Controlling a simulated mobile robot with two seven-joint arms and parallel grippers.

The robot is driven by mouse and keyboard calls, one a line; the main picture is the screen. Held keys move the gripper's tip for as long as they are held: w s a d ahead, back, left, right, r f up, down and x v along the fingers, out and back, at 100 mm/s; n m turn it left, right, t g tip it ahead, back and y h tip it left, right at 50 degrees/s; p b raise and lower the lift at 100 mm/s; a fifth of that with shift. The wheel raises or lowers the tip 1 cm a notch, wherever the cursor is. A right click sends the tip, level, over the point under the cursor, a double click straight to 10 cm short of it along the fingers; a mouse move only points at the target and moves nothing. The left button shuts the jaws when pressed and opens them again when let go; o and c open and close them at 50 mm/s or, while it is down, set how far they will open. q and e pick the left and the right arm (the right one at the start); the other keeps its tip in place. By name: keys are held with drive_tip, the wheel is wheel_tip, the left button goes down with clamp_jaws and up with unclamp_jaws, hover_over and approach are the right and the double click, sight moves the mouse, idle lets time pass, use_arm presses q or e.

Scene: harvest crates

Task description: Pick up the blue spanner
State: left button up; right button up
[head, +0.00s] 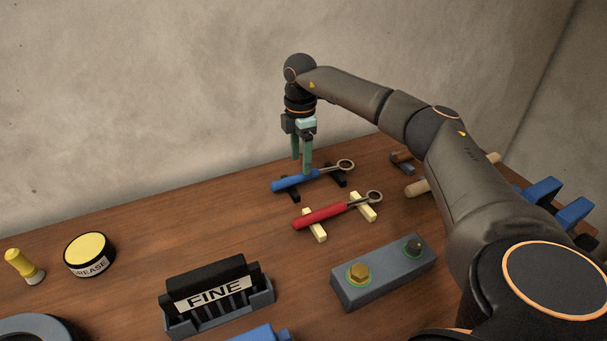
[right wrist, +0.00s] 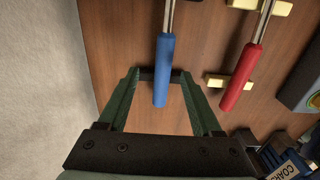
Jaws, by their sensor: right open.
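The blue spanner (head: 293,181) lies across two black rests at the back of the bench, its ring end pointing right. In the right wrist view its blue handle (right wrist: 163,62) shows between my fingers, with a gap on both sides. My right gripper (head: 301,168) points down over the handle, open and empty. In the wrist view its green fingers (right wrist: 159,76) stand either side of the handle; I cannot tell how far above it they are. My left gripper is not in view.
A red spanner (head: 321,216) on cream rests lies just in front. A grey block with bolts (head: 384,281), a FINE holder (head: 217,303), a grease tin (head: 90,255) and a hammer-like tool (head: 425,187) stand around. The wall is close behind; bench left of the spanner is clear.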

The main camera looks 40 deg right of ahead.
sight(314, 174)
drive_tip(key=f, duration=0.4)
drive_tip(key=shift+s+d+f, duration=0.15)
drive_tip(key=shift+s+f, duration=0.1)
drive_tip(key=shift+s, duration=0.1)
drive_tip(key=shift+c, duration=0.2)
clamp_jaws()
drive_tip(key=shift+r, duration=0.1)
idle(0.8)
